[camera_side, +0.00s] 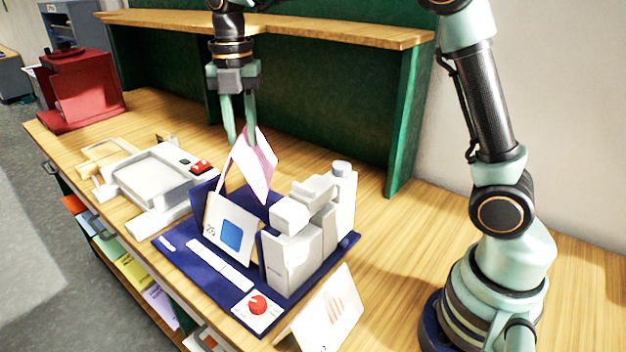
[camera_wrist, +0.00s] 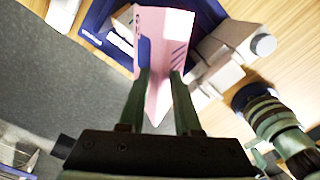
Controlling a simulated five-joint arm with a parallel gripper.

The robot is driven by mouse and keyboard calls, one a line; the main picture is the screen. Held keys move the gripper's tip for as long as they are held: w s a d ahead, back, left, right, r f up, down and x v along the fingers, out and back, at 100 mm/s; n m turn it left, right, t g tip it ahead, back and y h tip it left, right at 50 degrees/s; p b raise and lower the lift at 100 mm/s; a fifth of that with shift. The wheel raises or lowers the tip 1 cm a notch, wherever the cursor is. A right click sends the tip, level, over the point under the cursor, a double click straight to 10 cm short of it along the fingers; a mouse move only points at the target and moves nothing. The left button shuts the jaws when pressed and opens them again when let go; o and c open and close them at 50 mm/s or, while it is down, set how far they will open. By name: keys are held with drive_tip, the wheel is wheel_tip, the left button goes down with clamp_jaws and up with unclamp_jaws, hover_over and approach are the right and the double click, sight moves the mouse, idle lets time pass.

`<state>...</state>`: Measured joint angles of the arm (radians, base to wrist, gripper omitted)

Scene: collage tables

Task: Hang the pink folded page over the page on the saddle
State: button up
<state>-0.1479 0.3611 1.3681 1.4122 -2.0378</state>
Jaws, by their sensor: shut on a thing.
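The pink folded page (camera_side: 262,170) hangs from my gripper (camera_side: 238,140), whose fingers are shut on its upper edge. In the wrist view the pink page (camera_wrist: 163,60) spreads out from between the fingertips (camera_wrist: 160,75), with its fold running lengthwise. It is above the blue base of a white and blue machine. A white page with a blue square (camera_side: 231,232) stands tilted on that machine, just below and in front of the pink page. The saddle under it is mostly hidden. I cannot tell whether the two pages touch.
The machine's white body (camera_side: 300,240) stands right of the pages on the blue base (camera_side: 345,245). Another folded white page (camera_side: 325,312) stands at the front edge. A grey-white device (camera_side: 150,185) is to the left, and a red box (camera_side: 85,90) is farther back. A wooden shelf (camera_side: 300,28) runs behind.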

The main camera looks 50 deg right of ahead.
sight(238, 207)
drive_tip(key=n, duration=0.2)
drive_tip(key=f+n, duration=0.1)
drive_tip(key=w+a+n, duration=0.1)
drive_tip(key=n, duration=0.1)
drive_tip(key=shift+w+f+n, duration=0.1)
drive_tip(key=shift+f+n, duration=0.2)
drive_tip(key=n, duration=0.1)
drive_tip(key=f+n, duration=0.1)
drive_tip(key=n, duration=0.1)
drive_tip(key=w+n, duration=0.1)
drive_tip(key=n, duration=0.1)
drive_tip(key=shift+a+f, duration=0.3)
drive_tip(key=shift+a, duration=0.1)
drive_tip(key=shift+f, duration=6)
drive_tip(key=o, duration=1)
drive_tip(key=shift+r, duration=0.15)
drive_tip(key=shift+r, duration=2.9)
